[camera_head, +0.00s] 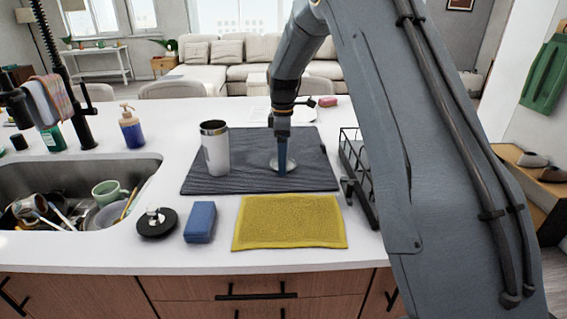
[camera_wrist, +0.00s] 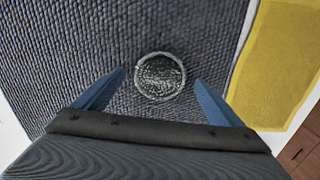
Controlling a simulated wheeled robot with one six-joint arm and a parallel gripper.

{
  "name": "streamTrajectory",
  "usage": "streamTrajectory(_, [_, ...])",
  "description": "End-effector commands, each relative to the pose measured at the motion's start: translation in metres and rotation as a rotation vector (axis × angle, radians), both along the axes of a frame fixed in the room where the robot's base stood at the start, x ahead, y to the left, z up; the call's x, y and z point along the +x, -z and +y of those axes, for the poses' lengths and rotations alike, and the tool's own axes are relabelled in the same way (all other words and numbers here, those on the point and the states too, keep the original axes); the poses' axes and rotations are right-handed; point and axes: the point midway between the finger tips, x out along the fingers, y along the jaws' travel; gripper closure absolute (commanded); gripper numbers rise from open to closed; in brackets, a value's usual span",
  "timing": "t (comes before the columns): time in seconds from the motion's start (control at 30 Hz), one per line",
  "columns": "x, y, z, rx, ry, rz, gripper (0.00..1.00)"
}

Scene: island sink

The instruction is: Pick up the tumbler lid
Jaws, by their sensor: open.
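The tumbler lid (camera_wrist: 160,76) is a small round disc with a pale rim and a dark, speckled, see-through middle. It lies flat on the dark woven mat (camera_wrist: 60,50). My gripper (camera_head: 281,168) points down over the lid. In the wrist view its two blue fingers (camera_wrist: 160,82) are spread wide, one on each side of the lid, with nothing held. How far the fingertips are above the mat is hard to tell. The white tumbler (camera_head: 215,148) stands upright and open on the mat to the left.
A yellow cloth (camera_head: 289,222) lies in front of the mat. A blue sponge (camera_head: 200,222) and black sink stopper (camera_head: 157,222) are at front left. A black wire rack (camera_head: 358,172) stands right of the mat. The sink (camera_head: 60,180) holds dishes.

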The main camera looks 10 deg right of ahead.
Motion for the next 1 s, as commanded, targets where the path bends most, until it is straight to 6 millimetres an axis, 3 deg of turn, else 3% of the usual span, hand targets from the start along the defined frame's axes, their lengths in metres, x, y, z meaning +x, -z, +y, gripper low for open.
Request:
streamTrajectory(0.27, [0.000, 0.004, 0.000, 0.000, 0.000, 0.000, 0.09])
streamTrajectory(0.57, [0.000, 0.004, 0.000, 0.000, 0.000, 0.000, 0.54])
streamTrajectory(0.83, [0.000, 0.001, 0.000, -0.001, 0.000, -0.002, 0.54])
streamTrajectory(1.0, [0.002, -0.021, 0.000, 0.001, 0.000, -0.005, 0.54])
